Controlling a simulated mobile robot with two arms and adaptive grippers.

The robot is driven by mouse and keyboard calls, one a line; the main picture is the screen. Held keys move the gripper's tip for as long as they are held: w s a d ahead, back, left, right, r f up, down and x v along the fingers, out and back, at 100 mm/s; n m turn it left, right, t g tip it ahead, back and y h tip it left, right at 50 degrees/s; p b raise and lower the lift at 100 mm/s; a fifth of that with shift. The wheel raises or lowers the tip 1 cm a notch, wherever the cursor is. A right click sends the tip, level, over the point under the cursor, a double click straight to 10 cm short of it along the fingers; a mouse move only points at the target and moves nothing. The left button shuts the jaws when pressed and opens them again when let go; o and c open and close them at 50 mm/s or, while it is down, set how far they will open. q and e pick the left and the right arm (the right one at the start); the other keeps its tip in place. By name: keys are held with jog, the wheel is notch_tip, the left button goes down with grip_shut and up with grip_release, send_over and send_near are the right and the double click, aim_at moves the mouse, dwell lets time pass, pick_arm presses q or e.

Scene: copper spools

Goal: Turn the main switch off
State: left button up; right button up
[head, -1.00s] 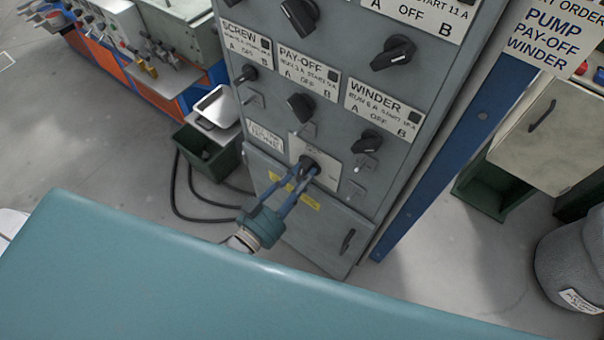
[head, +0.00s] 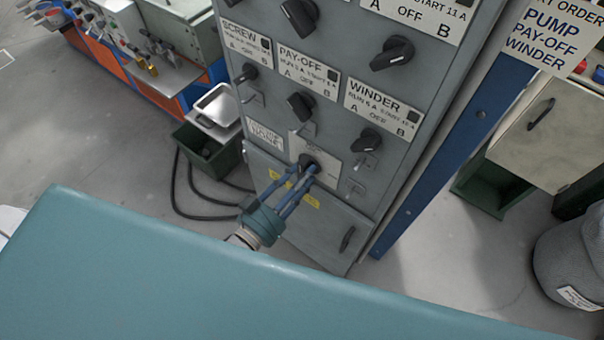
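The main switch (head: 307,161) is a black rotary knob on a pale plate, low on the grey switch cabinet. My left gripper (head: 301,173) reaches up to it from below, with its blue fingers spread apart. The fingertips are at the lower edge of the knob and partly cover it and the plate. I cannot tell whether they touch it. The knob's exact pointer direction is hard to read. My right gripper is not in view.
Other black knobs sit above, including the winder knob (head: 366,140) and pay-off knob (head: 301,106). A cabinet door with a black handle (head: 347,239) is below. A dark green bin (head: 213,160) and cables are left. A blue post (head: 440,165) stands right.

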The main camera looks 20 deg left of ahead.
pick_arm(q)
jog(key=shift+o, duration=0.5)
jog(key=shift+r, duration=0.1)
jog(key=v, duration=1.2)
